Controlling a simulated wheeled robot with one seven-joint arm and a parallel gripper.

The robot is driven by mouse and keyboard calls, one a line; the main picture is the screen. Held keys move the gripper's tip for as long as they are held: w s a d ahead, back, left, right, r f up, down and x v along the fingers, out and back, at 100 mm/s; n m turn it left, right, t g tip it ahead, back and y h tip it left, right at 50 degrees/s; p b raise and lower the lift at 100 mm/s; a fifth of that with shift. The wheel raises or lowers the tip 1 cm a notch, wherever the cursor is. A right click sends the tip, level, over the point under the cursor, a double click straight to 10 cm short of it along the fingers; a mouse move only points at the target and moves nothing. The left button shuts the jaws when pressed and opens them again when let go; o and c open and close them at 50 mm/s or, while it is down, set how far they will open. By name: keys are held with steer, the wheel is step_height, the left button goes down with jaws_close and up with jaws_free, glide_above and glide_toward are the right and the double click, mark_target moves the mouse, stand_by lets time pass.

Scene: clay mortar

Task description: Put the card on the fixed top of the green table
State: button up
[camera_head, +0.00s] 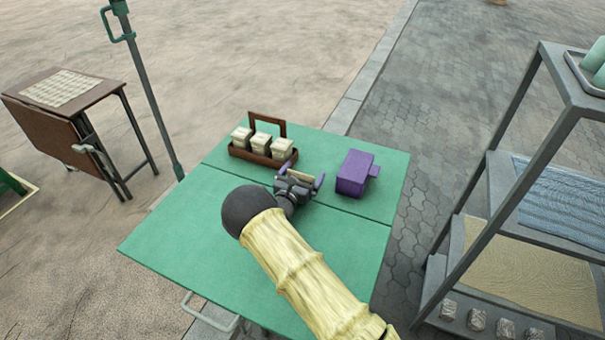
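The green table (185,235) stands in the middle, its top crossed by a seam; the half nearer me has a metal handle (211,316) at its edge. My gripper (303,177) is over the far part of the table, near the seam. Its purple fingers stand apart, with a small tan piece (302,175) between them, possibly the card. I cannot tell whether the fingers press on it or whether it rests on the table. No other card is clear on the green table.
A brown caddy (243,153) with three pale containers and a purple box (355,173) stand on the far half. A grey shelf rack (500,100) is right. The table's near left is clear.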

steer(key=shift+r, duration=0.2)
steer(key=v, duration=1.2)
steer(key=shift+p, duration=0.3)
steer(key=shift+d, duration=0.1)
